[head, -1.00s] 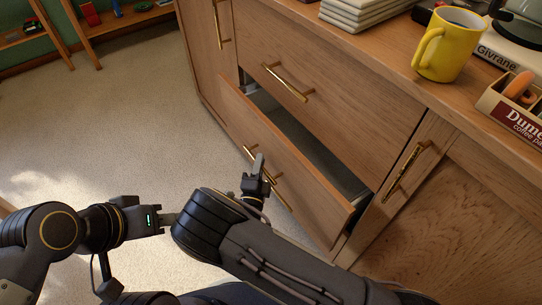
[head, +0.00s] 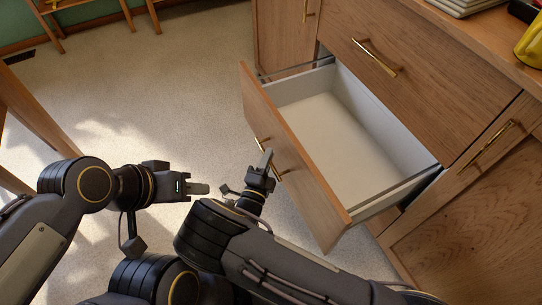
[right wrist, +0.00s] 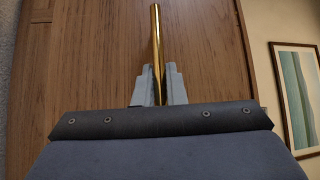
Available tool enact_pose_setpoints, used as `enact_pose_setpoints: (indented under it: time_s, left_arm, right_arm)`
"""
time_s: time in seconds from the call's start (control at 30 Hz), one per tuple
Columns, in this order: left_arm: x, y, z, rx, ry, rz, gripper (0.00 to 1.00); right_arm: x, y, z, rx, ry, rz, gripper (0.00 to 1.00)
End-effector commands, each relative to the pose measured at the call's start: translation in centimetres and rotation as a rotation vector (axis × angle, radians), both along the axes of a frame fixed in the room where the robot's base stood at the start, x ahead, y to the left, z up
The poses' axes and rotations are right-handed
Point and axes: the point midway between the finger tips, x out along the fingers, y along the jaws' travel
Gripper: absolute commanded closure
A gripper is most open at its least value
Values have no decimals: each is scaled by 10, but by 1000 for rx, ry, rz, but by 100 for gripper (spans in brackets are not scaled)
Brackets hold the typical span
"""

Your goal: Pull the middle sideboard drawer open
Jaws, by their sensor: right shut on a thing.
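The wooden drawer (head: 300,165) below a shut drawer stands far out from the sideboard (head: 465,215). Its pale inside shows empty in the head view. My right gripper (head: 266,164) is at the drawer's front. In the right wrist view its two grey fingers (right wrist: 159,84) are shut on the brass bar handle (right wrist: 156,40), one on each side. The handle (head: 262,141) is partly hidden by the gripper in the head view. My left gripper (head: 200,188) is left of the drawer, clear of it and seen side-on, so its finger gap cannot be made out.
The shut drawer above has a brass handle (head: 375,58). A yellow mug (head: 532,45) stands on the sideboard top at the right edge. Wooden furniture legs (head: 35,115) are at the left. Carpet (head: 170,90) lies open left of the drawer.

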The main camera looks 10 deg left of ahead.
Motion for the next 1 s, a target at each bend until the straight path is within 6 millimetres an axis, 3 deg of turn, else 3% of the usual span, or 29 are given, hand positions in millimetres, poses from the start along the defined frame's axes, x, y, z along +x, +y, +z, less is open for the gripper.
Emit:
enact_pose_setpoints:
  time_s: [0.3,0.33,0.47,1.0]
  left_arm:
    - [0,0,0,0,0,0,64]
    - [0,0,0,0,0,0,64]
    - [0,0,0,0,0,0,64]
    - [0,0,1,0,0,0,64]
  right_arm:
    - [0,-1,-1,0,3,-3,100]
    - [0,-1,-1,0,3,-3,85]
    - [0,-1,-1,1,2,-2,68]
    - [-3,-6,-2,0,1,-6,68]
